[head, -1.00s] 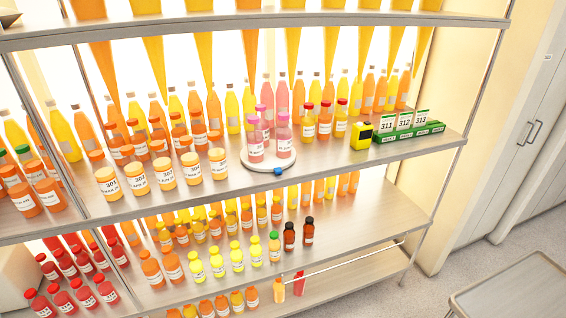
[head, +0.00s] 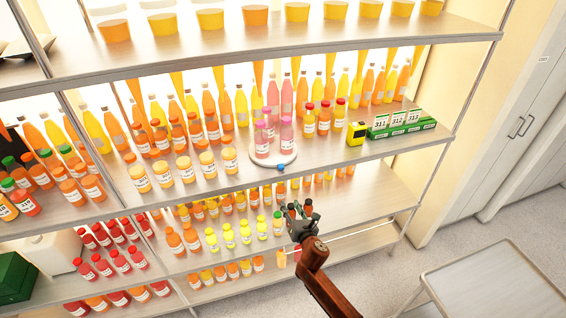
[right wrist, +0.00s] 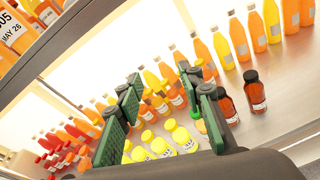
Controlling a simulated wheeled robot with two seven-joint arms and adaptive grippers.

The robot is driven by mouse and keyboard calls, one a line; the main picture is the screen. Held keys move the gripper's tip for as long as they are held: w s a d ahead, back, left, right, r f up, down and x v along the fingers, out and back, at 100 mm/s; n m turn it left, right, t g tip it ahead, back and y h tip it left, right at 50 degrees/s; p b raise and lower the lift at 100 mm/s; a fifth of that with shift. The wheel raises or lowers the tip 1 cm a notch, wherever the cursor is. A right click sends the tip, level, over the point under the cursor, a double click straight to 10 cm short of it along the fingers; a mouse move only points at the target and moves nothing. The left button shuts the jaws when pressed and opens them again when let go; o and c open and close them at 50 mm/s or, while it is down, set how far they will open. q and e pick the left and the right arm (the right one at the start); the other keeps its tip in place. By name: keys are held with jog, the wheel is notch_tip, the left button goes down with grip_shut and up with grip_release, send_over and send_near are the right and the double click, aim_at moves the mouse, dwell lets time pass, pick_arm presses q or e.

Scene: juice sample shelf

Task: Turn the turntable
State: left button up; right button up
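The turntable (head: 260,162) is a round white disc at the front edge of the middle shelf, with several pink bottles (head: 263,140) standing on it. A small blue tab (head: 281,168) sits at its front rim. My right gripper (head: 299,207) is below and slightly right of the tab, in front of the lower shelf, apart from the turntable. In the right wrist view its two green-padded fingers (right wrist: 166,103) are spread with nothing held between them; yellow-capped bottles show behind the gap. The turntable is not visible in the right wrist view. My left gripper is not in view.
Orange jars (head: 184,169) stand left of the turntable. The lower shelf holds yellow bottles (head: 245,233) and dark bottles (right wrist: 255,92) near my right gripper. The middle shelf's front edge (head: 340,156) lies above the gripper.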

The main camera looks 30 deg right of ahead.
aim_at(282, 168)
notch_tip(282, 168, up, 13)
jog(key=n+t+p, duration=0.2)
jog(key=n, duration=0.1)
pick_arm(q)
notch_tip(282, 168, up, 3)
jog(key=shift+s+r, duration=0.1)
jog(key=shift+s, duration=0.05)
pick_arm(e)
jog(key=shift+h, duration=0.3)
jog(key=x, duration=0.5)
jog(key=a+x, duration=0.1)
jog(key=x, duration=0.2)
jog(key=shift+w+d+r, duration=0.1)
jog(key=shift+w+r, duration=0.15)
jog(key=shift+w, duration=0.05)
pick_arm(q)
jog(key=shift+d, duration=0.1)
pick_arm(e)
jog(key=shift+c, duration=0.5)
grip_shut()
jog(key=shift+n, duration=0.3)
